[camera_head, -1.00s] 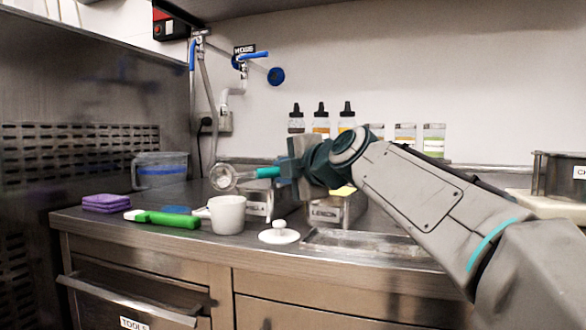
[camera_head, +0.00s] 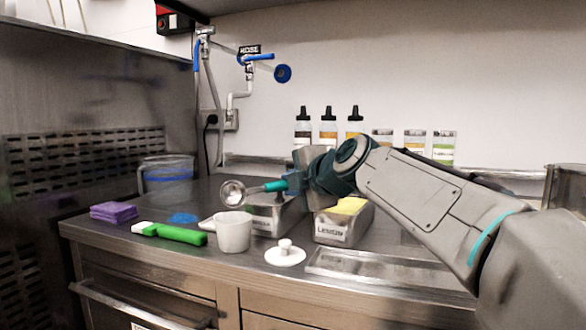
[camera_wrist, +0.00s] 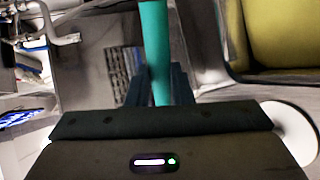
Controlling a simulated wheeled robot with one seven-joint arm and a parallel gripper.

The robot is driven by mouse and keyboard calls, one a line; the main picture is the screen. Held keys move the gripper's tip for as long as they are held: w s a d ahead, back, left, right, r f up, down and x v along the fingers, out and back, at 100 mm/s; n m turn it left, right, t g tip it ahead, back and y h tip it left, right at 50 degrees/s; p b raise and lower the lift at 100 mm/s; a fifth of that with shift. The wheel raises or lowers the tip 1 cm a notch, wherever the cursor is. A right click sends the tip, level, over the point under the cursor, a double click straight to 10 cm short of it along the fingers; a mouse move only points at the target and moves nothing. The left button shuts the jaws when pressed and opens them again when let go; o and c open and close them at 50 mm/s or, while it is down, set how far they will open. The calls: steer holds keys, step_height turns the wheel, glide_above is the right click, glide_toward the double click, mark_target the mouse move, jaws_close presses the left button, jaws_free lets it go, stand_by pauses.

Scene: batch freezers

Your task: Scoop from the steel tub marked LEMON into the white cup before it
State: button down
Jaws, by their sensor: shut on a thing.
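My gripper (camera_head: 297,184) is shut on the teal handle of a scoop (camera_head: 233,193). The scoop's round metal bowl points left, above and behind the white cup (camera_head: 234,233); I cannot tell whether anything is in it. The teal handle (camera_wrist: 155,50) also shows between my fingers in the wrist view. The steel tub marked LEMON (camera_head: 334,231) stands right of the cup, with yellow contents (camera_head: 348,206) showing at its top. In the wrist view the yellow contents (camera_wrist: 283,35) fill the upper right. The cup stands near the counter's front edge; its inside is mostly hidden.
Another steel tub (camera_head: 272,222) stands left of the LEMON tub, partly behind the cup. A white lid with a knob (camera_head: 285,254) lies in front. A green-handled tool (camera_head: 172,233), purple sponges (camera_head: 113,212) and a clear pitcher (camera_head: 166,173) are left. A shallow steel tray (camera_head: 385,268) lies front right.

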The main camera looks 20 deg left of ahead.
steer(key=shift+w+a+r+g+h+p, duration=0.15)
steer(key=shift+r+g+h+p, duration=0.9)
steer(key=shift+p, duration=6.45)
steer(key=g+h+p, duration=0.1)
steer(key=p, duration=0.6)
steer(key=h+p, duration=0.1)
steer(key=p, duration=0.7)
steer(key=shift+w+a+n+g+h, duration=0.15)
steer(key=shift+a+n+g+h, duration=0.15)
steer(key=shift+g+h, duration=0.05)
steer(key=h+p, duration=0.1)
steer(key=p, duration=0.5)
steer(key=g+h+p, duration=0.1)
steer(key=p, duration=0.6)
steer(key=shift+w+a+r+g, duration=0.2)
steer(key=shift+a+r+g, duration=0.1)
steer(key=shift+r, duration=0.05)
steer(key=shift+h+p, duration=0.3)
steer(key=shift+p, duration=0.15)
